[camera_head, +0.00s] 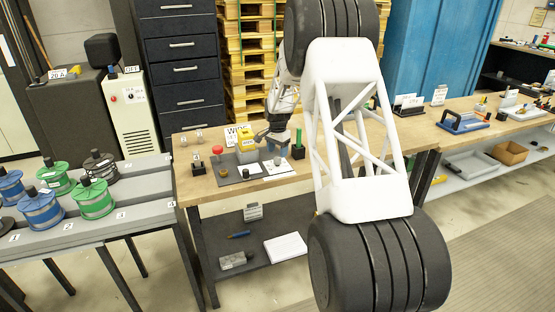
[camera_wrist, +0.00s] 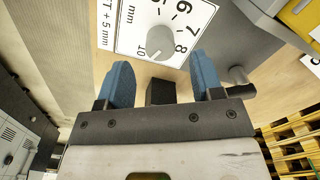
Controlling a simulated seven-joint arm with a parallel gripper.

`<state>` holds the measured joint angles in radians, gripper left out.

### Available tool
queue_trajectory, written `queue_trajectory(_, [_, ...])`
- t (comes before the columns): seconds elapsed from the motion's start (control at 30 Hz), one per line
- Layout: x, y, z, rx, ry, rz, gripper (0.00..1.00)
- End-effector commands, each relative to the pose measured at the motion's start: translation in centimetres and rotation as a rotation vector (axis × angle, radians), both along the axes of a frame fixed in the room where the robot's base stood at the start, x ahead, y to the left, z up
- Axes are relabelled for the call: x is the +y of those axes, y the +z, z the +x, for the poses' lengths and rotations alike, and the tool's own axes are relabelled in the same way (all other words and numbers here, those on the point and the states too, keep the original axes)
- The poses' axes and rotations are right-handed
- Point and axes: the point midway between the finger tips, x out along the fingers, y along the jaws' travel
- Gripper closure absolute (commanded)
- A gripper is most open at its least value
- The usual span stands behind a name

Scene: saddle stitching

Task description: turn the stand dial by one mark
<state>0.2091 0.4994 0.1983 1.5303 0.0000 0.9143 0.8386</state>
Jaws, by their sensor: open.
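The dial is a round grey knob (camera_wrist: 160,42) on a white plate (camera_wrist: 128,32) printed with numbers such as 6, 7, 8 and 10 and the text "T + 5 mm", in the wrist view. I cannot read for certain which mark it points to. My gripper (camera_wrist: 163,72) has two blue fingers spread apart, with nothing held between them. The knob shows beyond the fingertips, roughly between them, apart from both.
A dark block (camera_wrist: 160,92) shows between the fingers in the wrist view.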

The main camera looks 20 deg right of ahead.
Motion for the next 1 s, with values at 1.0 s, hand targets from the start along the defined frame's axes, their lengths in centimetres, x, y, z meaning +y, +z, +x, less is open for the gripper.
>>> queue_trajectory(1.0, [0.0, -4.3, 0.0, 0.0, 0.0, 0.0, 0.75])
